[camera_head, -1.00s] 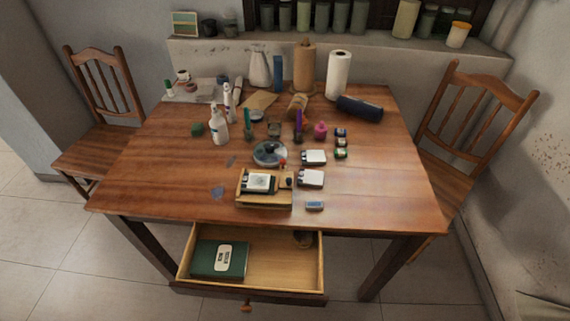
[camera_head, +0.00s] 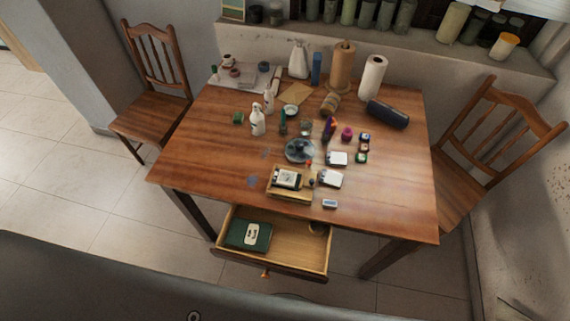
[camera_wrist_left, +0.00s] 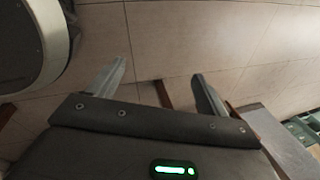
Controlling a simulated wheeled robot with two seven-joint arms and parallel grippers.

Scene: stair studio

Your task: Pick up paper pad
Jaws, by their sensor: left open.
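I cannot tell for sure which thing is the paper pad. A wooden tray (camera_head: 290,195) left of them holds a dark item with a white face (camera_head: 287,178). A dark green book with a white label (camera_head: 262,236) lies in the open drawer. My left gripper (camera_wrist_left: 160,82) is open and empty above the tiled floor in its wrist view, with no pad between its fingers. My right gripper is not in view.
The wooden table (camera_head: 205,158) has bottles, jars and a dark roll (camera_head: 388,113) towards the back. Its drawer (camera_head: 296,250) stands out at the front. Chairs stand left (camera_head: 150,105) and right (camera_head: 470,150). The table's left front is mostly bare.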

